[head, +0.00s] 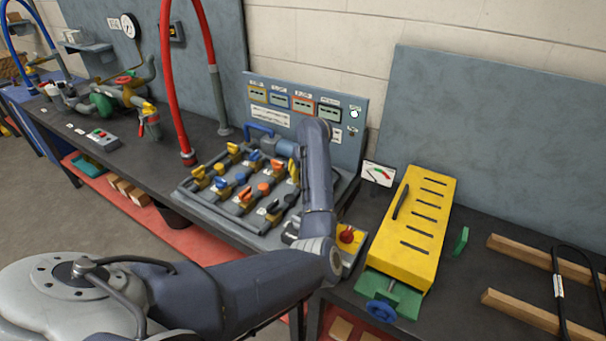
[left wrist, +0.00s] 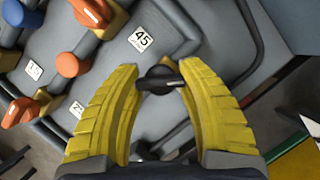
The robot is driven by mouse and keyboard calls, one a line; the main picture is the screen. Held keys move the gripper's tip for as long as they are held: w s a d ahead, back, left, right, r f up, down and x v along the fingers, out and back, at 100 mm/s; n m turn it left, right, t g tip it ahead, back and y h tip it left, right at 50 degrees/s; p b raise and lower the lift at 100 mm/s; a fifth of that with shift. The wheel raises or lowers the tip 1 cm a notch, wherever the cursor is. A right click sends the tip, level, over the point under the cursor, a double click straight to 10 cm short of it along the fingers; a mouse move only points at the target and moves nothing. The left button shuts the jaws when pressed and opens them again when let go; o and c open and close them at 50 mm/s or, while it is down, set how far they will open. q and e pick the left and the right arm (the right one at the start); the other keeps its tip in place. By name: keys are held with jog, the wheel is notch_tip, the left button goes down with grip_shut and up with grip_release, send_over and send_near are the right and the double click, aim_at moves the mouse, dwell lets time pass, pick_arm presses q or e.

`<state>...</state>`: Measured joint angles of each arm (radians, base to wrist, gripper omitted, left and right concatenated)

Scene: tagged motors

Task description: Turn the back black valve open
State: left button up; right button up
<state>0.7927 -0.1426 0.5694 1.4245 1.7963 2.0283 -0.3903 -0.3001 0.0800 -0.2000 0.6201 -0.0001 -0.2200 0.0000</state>
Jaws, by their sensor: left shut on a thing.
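The valve board (head: 240,225) lies on the bench with rows of yellow, blue, orange and black valves. My left gripper (head: 293,172) reaches down over its back right part, partly hidden by my own arm. In the left wrist view the yellow fingers (left wrist: 158,76) are shut on a black valve handle (left wrist: 160,85), one finger on each side. The gripped valve is hidden in the head view. Other black valves (head: 273,208) show nearer the front of the board. My right gripper is not in view.
Orange valves (left wrist: 72,65) and a tag reading 45 (left wrist: 141,40) lie beside the grip. A labelled panel (head: 270,116) stands behind the board. A yellow slotted box (head: 412,226) and a red button box (head: 347,237) stand to the right. A red hose (head: 168,90) rises at left.

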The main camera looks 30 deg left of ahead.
pick_arm(q)
jog(key=n, duration=0.1)
jog(key=n+g, duration=0.1)
jog(key=n, duration=0.3)
jog(key=shift+w+a+r+g+y, duration=0.1)
jog(key=shift+w+r+g+y, duration=0.05)
jog(key=shift+r+g+y, duration=0.2)
jog(key=shift+f+n+g, duration=0.1)
jog(key=shift+n+g, duration=0.35)
jog(key=shift+n, duration=0.75)
jog(key=shift+a, duration=0.15)
jog(key=o, duration=1.3)
jog(key=shift+f, duration=0.2)
jog(key=v, duration=1.2)
jog(key=shift+d, duration=0.2)
